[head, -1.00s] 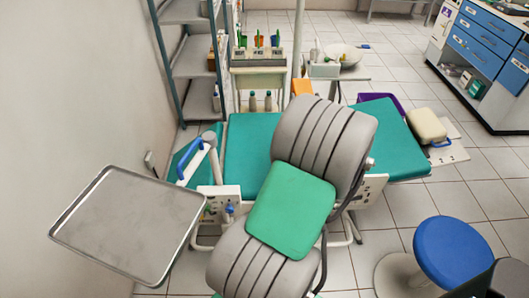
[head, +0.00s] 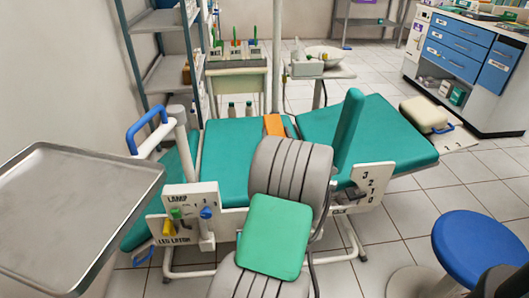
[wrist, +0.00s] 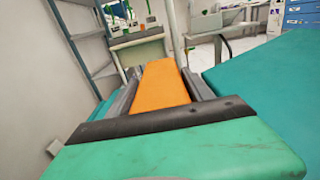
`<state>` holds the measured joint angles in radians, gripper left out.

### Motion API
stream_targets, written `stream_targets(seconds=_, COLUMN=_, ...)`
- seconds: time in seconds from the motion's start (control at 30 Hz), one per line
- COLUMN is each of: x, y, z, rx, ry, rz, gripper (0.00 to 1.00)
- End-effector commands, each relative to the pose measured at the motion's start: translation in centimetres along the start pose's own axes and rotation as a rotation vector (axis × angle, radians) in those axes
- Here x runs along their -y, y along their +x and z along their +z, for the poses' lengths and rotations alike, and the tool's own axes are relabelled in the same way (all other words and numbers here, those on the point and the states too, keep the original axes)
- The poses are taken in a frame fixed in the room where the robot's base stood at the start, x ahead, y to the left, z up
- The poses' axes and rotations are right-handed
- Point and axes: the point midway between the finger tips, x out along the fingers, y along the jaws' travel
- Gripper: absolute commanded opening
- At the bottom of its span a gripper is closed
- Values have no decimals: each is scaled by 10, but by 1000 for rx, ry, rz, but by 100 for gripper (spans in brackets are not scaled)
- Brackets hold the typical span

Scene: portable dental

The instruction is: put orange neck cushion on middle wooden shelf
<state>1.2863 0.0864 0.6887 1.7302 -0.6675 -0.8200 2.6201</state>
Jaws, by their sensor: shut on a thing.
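My gripper (wrist: 163,80) is shut on the orange neck cushion (wrist: 163,92), which sits between its grey fingers in the wrist view. My arm hides the fingers there. A shelf rack with blue-grey posts stands at the back left. Its boards look grey; one board (head: 168,76) sits below a higher one (head: 160,20). The rack also shows at the left of the wrist view (wrist: 82,48). The cushion is apart from the rack.
The green dental chair (head: 225,160) lies across the middle. A metal tray (head: 75,210) and blue handle (head: 147,125) stand at the left. A small trolley (head: 235,80) stands beside the rack. A blue stool (head: 480,245) is at right front. Open floor lies at right.

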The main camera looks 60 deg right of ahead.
Motion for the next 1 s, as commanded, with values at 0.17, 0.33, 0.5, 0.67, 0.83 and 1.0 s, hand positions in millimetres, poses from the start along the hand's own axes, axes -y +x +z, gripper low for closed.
stream_targets(seconds=0.17, x=-12, y=42, z=-42, rx=-2, ry=0, rz=3, gripper=16)
stream_targets(seconds=0.33, x=-15, y=61, z=-61, rx=0, ry=0, rz=1, gripper=16)
stream_targets(seconds=0.5, x=-18, y=72, z=-85, rx=-1, ry=1, rz=0, gripper=16)
stream_targets(seconds=0.67, x=-17, y=71, z=-103, rx=2, ry=0, rz=-1, gripper=16)
stream_targets(seconds=0.83, x=-17, y=70, z=-100, rx=1, ry=0, rz=-1, gripper=16)
stream_targets(seconds=1.0, x=-17, y=70, z=-104, rx=-1, ry=0, rz=-1, gripper=62)
